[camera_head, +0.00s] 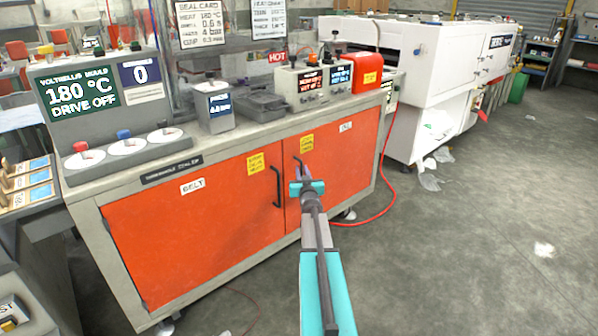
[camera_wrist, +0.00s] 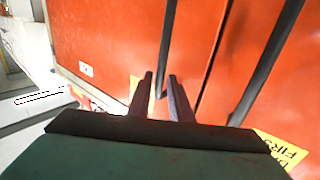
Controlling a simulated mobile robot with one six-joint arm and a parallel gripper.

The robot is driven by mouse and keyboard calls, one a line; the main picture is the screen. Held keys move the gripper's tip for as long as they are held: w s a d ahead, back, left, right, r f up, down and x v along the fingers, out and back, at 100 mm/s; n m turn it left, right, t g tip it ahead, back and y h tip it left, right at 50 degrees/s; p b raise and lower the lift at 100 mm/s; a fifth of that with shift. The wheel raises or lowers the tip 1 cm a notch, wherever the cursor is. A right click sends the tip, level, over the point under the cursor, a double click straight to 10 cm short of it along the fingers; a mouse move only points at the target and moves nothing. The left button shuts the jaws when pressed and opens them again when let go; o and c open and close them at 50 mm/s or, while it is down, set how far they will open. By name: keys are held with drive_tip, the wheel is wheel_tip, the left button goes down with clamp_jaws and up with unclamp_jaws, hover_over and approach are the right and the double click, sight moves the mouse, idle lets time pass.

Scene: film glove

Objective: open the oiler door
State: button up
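The cabinet has two orange doors. The right door (camera_head: 345,155) carries a small white label (camera_head: 345,127), too small to read for sure, and a dark upright bar handle (camera_head: 298,166) near the middle seam. It shows shut. My gripper (camera_head: 304,184) is in front of this handle, hiding its lower part. In the wrist view the two fingers (camera_wrist: 161,76) stand apart, and the handle (camera_wrist: 166,40) runs down into the gap between them. I see no closing on it; whether it touches a finger I cannot tell.
The left door (camera_head: 200,235), labelled BELT, is shut, with its own dark handle (camera_head: 277,187) close by; this handle also shows in the wrist view (camera_wrist: 268,58). A red hose (camera_head: 385,165) hangs at the cabinet's right side. The grey floor (camera_head: 480,230) to the right is mostly clear.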

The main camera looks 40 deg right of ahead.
drive_tip(key=shift+x, duration=1.25)
drive_tip(key=shift+c, duration=0.2)
clamp_jaws()
drive_tip(key=shift+s, duration=0.1)
